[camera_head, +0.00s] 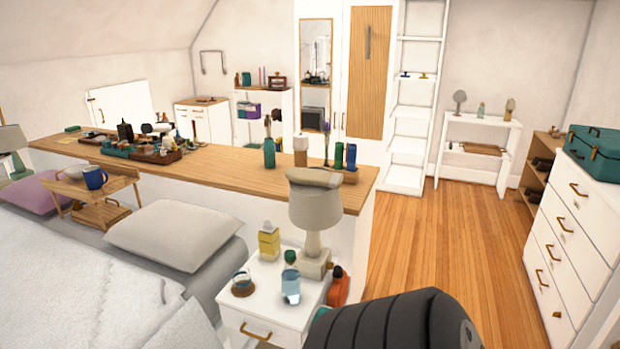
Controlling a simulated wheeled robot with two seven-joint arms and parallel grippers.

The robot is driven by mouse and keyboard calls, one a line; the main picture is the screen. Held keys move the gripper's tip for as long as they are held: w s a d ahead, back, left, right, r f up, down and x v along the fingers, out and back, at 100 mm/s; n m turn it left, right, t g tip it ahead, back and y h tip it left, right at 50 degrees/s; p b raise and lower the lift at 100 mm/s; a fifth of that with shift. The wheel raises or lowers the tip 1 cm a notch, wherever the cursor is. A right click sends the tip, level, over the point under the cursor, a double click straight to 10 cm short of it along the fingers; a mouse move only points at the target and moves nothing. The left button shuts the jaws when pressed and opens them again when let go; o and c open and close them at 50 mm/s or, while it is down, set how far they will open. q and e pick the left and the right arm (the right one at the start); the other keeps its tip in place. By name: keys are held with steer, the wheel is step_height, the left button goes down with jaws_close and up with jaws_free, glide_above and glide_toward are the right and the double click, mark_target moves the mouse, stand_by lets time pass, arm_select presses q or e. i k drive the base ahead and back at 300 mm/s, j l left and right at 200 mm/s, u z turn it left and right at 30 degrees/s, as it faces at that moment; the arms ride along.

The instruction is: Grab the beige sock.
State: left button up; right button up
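A beige, soft-looking, rolled or folded piece (314,177) lies across the top of the grey lamp (316,208). It looks like the beige sock, but it is too small to be sure. The lamp stands on the white nightstand (262,309), beside the bed. Neither of my grippers shows in the head view.
A dark ribbed shape (395,325) covers the bottom centre. The long wooden ledge (225,172) is crowded at left. The wooden floor (450,235) is clear at right.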

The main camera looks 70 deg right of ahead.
mark_target(300, 176)
steer(key=z, duration=2.2)
